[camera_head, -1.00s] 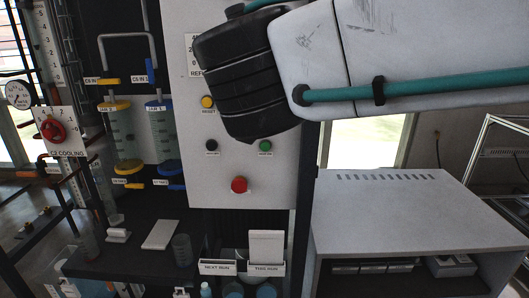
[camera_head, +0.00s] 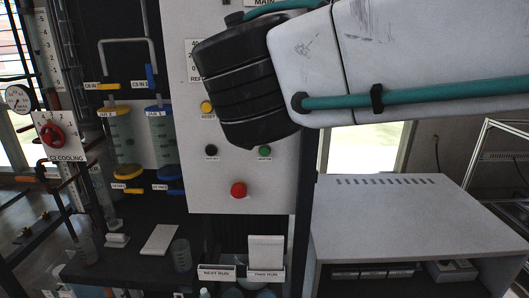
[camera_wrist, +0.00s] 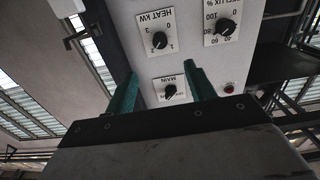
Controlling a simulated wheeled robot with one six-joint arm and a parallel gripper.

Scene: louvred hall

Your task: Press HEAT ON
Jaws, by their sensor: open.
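A green button (camera_head: 265,151) sits on the lower right of the pale control panel (camera_head: 220,185); its small label is hard to read. A black button (camera_head: 211,150) is to its left, and a larger red button (camera_head: 238,189) is below. My gripper (camera_wrist: 158,72) is open and empty, with two teal fingers apart. It faces the panel's upper part, where the MAIN switch (camera_wrist: 171,91) shows between the fingers and the HEAT KW dial (camera_wrist: 159,40) beyond. In the head view my gripper is out of the picture and my arm covers part of the panel.
A yellow button (camera_head: 206,106) is left of my wrist. Jars with blue and yellow fittings (camera_head: 160,135) and the C2 COOLING knob (camera_head: 52,135) stand left. Below is a dark bench (camera_head: 130,255) with a beaker (camera_head: 181,255). A grey cabinet (camera_head: 400,205) stands right.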

